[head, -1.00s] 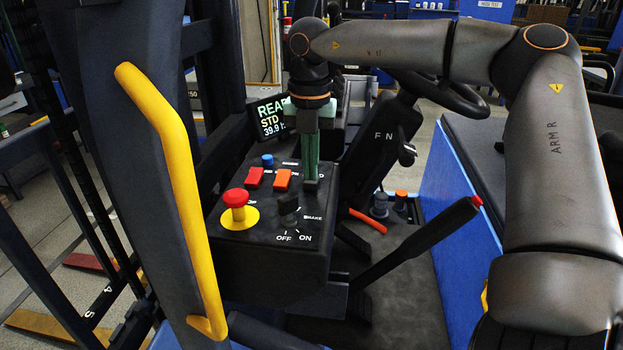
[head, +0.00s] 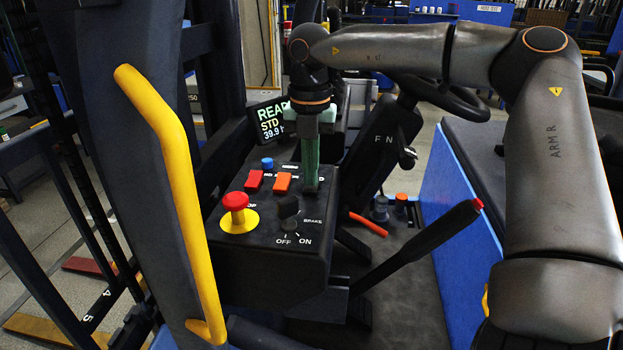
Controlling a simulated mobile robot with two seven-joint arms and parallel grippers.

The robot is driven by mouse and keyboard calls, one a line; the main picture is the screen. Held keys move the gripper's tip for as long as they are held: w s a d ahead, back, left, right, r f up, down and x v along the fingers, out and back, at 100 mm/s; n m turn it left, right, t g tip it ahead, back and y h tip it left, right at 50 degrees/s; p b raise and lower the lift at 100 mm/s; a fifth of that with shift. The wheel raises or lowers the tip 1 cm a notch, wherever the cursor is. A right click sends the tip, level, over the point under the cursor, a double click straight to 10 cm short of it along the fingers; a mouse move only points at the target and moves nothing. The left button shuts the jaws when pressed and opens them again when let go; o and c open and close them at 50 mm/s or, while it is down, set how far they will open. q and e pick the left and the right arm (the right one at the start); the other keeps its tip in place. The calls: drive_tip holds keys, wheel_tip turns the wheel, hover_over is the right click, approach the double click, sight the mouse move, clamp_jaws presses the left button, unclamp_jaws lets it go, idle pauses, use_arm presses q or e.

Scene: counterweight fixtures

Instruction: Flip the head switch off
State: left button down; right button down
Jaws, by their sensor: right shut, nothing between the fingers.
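The black control panel (head: 262,262) carries a red rocker (head: 254,180), an orange rocker (head: 283,182) and a blue button (head: 267,163). Small white labels by the rockers are too small or covered to read, so I cannot tell which control is the head switch. My right gripper (head: 310,189) points down over the panel's right rear part, right of the orange rocker. Its green fingers are shut with nothing between them. They hide the panel behind them, and I cannot tell whether the tips touch it. My left gripper is not in view.
A red mushroom button (head: 235,201) on a yellow base and a black OFF/ON knob (head: 288,206) stand nearer on the panel. A lit display (head: 268,122) is behind. A yellow handrail (head: 178,195) rises left. A red-tipped black lever (head: 425,240) slants at the right.

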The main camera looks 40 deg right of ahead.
drive_tip(key=shift+r+p, duration=1.25)
drive_tip(key=shift+r, duration=1.95)
